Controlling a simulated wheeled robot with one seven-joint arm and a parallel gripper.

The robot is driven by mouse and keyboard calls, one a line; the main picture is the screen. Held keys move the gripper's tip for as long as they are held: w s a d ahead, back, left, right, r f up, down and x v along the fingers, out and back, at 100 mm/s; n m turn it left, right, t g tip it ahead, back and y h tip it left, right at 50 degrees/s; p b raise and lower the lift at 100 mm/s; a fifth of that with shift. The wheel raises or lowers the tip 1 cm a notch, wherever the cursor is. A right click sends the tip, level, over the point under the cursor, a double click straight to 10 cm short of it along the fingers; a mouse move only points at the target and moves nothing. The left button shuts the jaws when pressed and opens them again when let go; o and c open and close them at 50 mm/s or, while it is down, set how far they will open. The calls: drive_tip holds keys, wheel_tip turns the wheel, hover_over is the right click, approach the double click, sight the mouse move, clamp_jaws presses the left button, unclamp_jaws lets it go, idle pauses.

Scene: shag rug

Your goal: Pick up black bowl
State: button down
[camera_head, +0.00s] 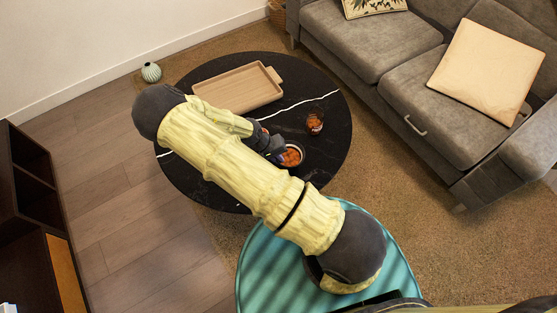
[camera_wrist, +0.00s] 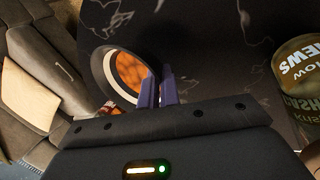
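The black bowl (camera_head: 299,160) shows in the head view on the dark round table, just past the end of my arm, with orange contents. In the wrist view the bowl (camera_wrist: 98,66) has a pale-looking rim and orange food inside. My gripper (camera_wrist: 158,78) is at the bowl's right edge there. Its two fingers are close together, one over the inside and one outside, with the rim apparently between them. The fingertips hide that part of the rim. I cannot tell whether the bowl is off the table.
A wooden tray (camera_head: 237,88) and a glass with reddish contents (camera_head: 315,123) stand on the black marbled table (camera_head: 335,150). A cashew can (camera_wrist: 299,85) is at right in the wrist view. A teal round table (camera_head: 262,262) is nearer; a grey sofa (camera_head: 370,50) stands behind.

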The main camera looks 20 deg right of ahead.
wheel_tip(320, 180, up, 6)
drive_tip(key=shift+r+p, duration=0.25)
drive_tip(key=shift+p, duration=0.3)
drive_tip(key=shift+w+r, duration=0.25)
drive_tip(key=shift+w, duration=0.05)
drive_tip(key=w+d+r, duration=0.2)
drive_tip(key=w+r, duration=0.4)
drive_tip(key=r, duration=0.3)
drive_tip(key=shift+w, duration=0.25)
